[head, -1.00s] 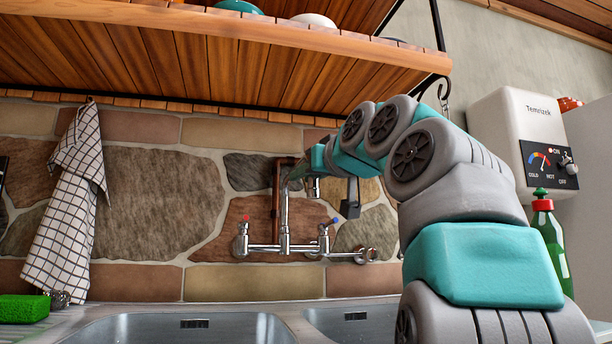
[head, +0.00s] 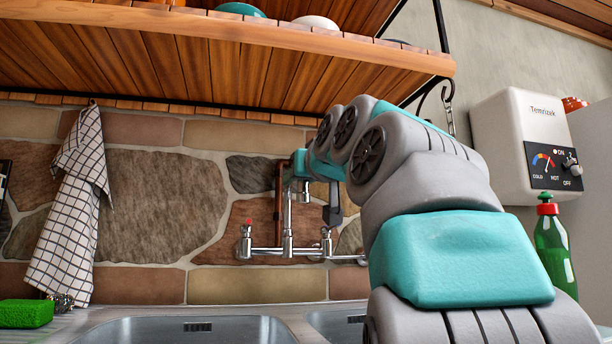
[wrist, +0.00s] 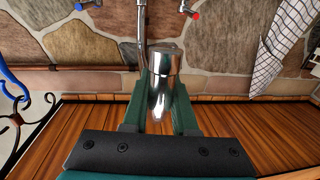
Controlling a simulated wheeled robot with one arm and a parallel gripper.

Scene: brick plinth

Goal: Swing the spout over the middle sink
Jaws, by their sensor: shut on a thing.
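The chrome wall tap stands against the stone wall in the head view, with a red-marked handle (head: 246,240) at left and a second handle (head: 326,243) at right. Its spout (head: 306,191) shows only in part, its upper stretch hidden by my gripper (head: 299,163). In the wrist view my gripper (wrist: 161,100) is shut on the shiny metal spout (wrist: 162,62), one green finger on each side. Two steel basins show at the bottom of the head view, a left one (head: 188,326) and a right one (head: 340,319) partly hidden by my arm. I cannot tell which is the middle sink.
A wooden shelf (head: 220,55) hangs above the tap and arm. A checked towel (head: 72,205) hangs at left above a green sponge (head: 25,313). A water heater (head: 527,140) and green bottle (head: 554,250) are at right.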

